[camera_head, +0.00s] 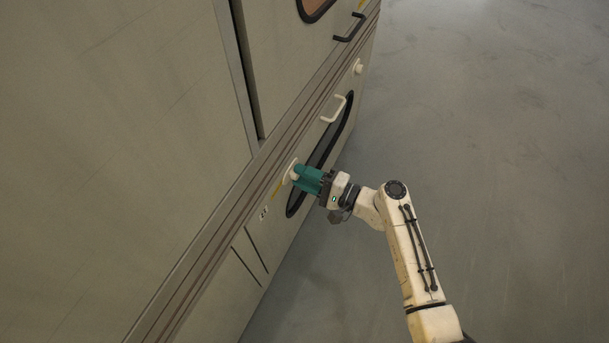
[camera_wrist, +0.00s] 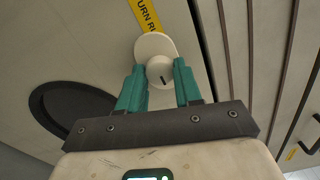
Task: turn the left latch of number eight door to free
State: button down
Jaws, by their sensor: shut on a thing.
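The left latch (camera_head: 291,171) is a round white knob on a pale plate at the near end of a low cabinet door. In the wrist view the latch (camera_wrist: 156,46) shows a short dark mark on its knob, below a yellow label. My gripper (camera_head: 298,175) reaches it from the right. In the wrist view its green fingers (camera_wrist: 160,74) stand on both sides of the knob and are shut on it. The door (camera_head: 304,199) sits flush in the cabinet front, with a dark-rimmed oval window (camera_head: 345,120). The small number tag (camera_head: 263,213) is too small to read.
A white handle (camera_head: 334,110) juts from the same door, with another white latch (camera_head: 358,68) at its far end. A black handle (camera_head: 350,28) is on the door above. Ribbed rails run along the cabinet. The grey floor (camera_head: 490,150) to the right is clear.

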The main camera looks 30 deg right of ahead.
jog(key=shift+d, duration=0.1)
jog(key=c, duration=0.8)
grip_release()
jog(key=shift+o, duration=0.2)
jog(key=p+v, duration=0.1)
jog(key=v, duration=0.9)
jog(key=shift+s+d, duration=0.2)
jog(key=shift+s, duration=0.15)
